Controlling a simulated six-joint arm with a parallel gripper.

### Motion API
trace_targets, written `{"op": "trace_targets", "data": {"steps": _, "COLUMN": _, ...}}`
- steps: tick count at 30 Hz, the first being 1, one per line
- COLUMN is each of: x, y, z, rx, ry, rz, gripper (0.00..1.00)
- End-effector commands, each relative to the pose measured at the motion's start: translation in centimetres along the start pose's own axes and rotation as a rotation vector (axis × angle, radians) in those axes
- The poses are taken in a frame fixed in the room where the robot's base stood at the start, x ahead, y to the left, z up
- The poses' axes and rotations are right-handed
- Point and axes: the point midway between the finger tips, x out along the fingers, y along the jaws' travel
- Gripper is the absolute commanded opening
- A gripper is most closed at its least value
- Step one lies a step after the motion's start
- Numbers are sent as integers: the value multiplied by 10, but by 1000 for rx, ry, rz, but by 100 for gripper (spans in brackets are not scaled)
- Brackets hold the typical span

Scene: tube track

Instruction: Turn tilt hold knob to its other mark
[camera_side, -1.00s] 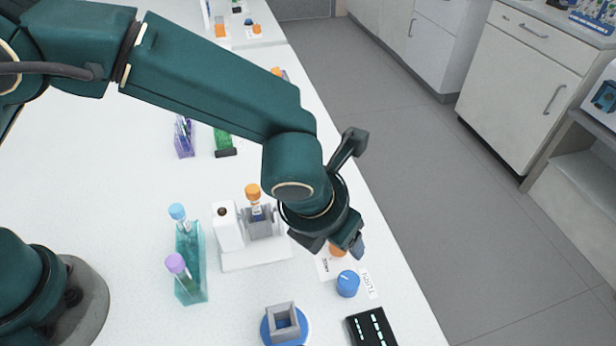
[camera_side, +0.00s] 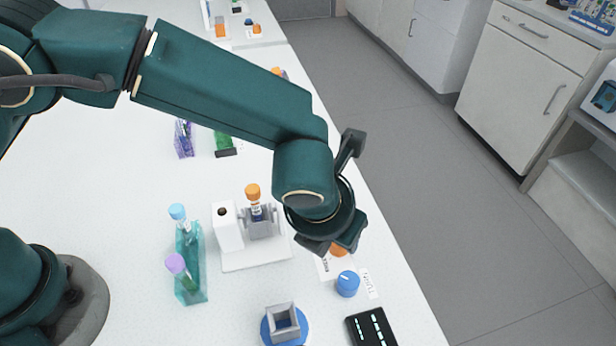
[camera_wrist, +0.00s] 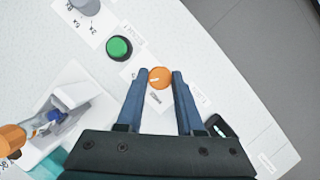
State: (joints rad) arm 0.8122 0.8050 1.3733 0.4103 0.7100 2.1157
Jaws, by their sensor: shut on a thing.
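An orange knob (camera_wrist: 159,77) with a pale pointer line sits between the two blue fingertips of my gripper (camera_wrist: 162,82) in the wrist view. The fingers are closed on its sides. In the side view the knob (camera_side: 340,250) is mostly hidden behind my gripper (camera_side: 336,246). A blue knob (camera_side: 347,283) with a white pointer line stands in front of it, apart from my gripper. Printed labels lie beside both knobs, but I cannot read them well enough to tell which says tilt hold.
A green button (camera_wrist: 119,47) lies up and left of the orange knob. A white device (camera_side: 255,256) holds an orange-capped tube. A teal rack (camera_side: 190,270) with two tubes stands left of it. A black display (camera_side: 371,328) is near the table's front edge.

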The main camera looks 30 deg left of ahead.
Motion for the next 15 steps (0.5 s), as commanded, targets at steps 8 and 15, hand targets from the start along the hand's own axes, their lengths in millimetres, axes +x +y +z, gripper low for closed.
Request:
{"op": "trace_targets", "data": {"steps": 8, "x": 0, "y": -3, "z": 0, "rx": -209, "ry": -1, "rz": 86, "gripper": 0}}
{"op": "trace_targets", "data": {"steps": 15, "x": 0, "y": -4, "z": 1, "rx": -422, "ry": -1, "rz": 174, "gripper": 0}}
